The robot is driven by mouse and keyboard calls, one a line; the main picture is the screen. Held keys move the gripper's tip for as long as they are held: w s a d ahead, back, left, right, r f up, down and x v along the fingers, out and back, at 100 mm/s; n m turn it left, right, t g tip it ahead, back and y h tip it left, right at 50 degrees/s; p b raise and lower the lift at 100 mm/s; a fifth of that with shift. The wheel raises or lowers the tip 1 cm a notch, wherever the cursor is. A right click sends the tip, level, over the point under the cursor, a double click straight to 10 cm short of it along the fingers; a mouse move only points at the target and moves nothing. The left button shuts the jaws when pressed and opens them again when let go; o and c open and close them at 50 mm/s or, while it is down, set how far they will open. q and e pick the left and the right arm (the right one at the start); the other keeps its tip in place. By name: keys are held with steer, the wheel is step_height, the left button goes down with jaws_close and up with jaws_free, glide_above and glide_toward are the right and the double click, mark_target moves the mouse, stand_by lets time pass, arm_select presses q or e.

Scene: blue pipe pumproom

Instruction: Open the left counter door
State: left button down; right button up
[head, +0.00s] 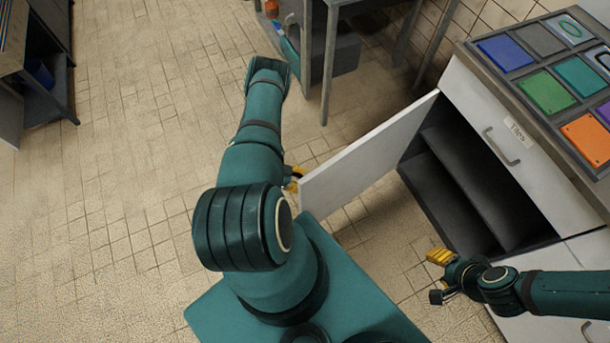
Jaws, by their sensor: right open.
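The left counter door (365,155) is a white panel that stands wide open, swung out to the left from the counter's far side. Its handle is not visible. Behind the opening is a dark, empty cabinet with a shelf (465,180). My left gripper (293,178) is at the door's outer edge; only its yellow fingertips show past my arm, so its grip is hidden. My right gripper (439,277) is open and empty, in front of the counter near the lower corner of the cabinet opening.
The counter has a drawer labelled "Tiles" (515,160) and colored tiles (545,92) on top. Another white door with a handle (590,330) is at the lower right. A metal table (335,50) stands at the top. The tiled floor (120,190) at left is clear.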

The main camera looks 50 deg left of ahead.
arm_select(q)
steer(key=shift+w+a, duration=0.1)
steer(key=shift+a, duration=0.4)
arm_select(e)
steer(key=shift+a, duration=0.45)
arm_select(q)
steer(key=c, duration=1)
jaws_free()
steer(key=v, duration=1.2)
steer(key=shift+r, duration=0.1)
